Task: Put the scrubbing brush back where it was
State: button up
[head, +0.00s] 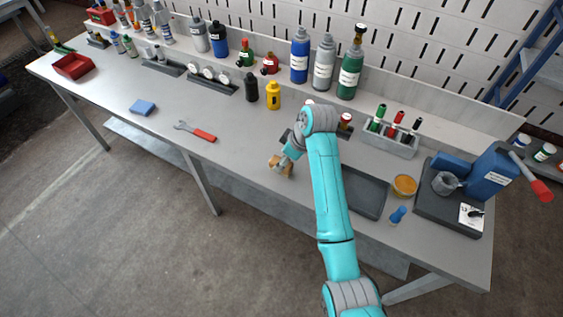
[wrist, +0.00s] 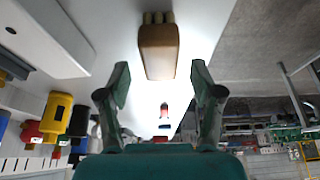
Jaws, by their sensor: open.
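The scrubbing brush (wrist: 158,52) is a brown wooden block with pale bristles. In the wrist view it is at the top centre, just beyond the fingertips and lined up with the gap between them. In the head view the brush (head: 275,162) shows small at the tip of my arm, near the front edge of the bench, partly hidden by my gripper. My gripper (wrist: 159,84) is open, with one finger on each side and nothing between them. In the head view my gripper (head: 284,160) is low over the bench, close to the brush.
A red-handled wrench (head: 196,131) and a blue sponge (head: 143,107) lie to the left on the bench (head: 235,150). A dark tray (head: 363,193) lies to the right, beside an orange-filled dish (head: 405,185). Yellow (head: 273,95) and black bottles stand behind.

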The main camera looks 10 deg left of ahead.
jog(key=v, duration=0.9)
jog(key=shift+f, duration=0.15)
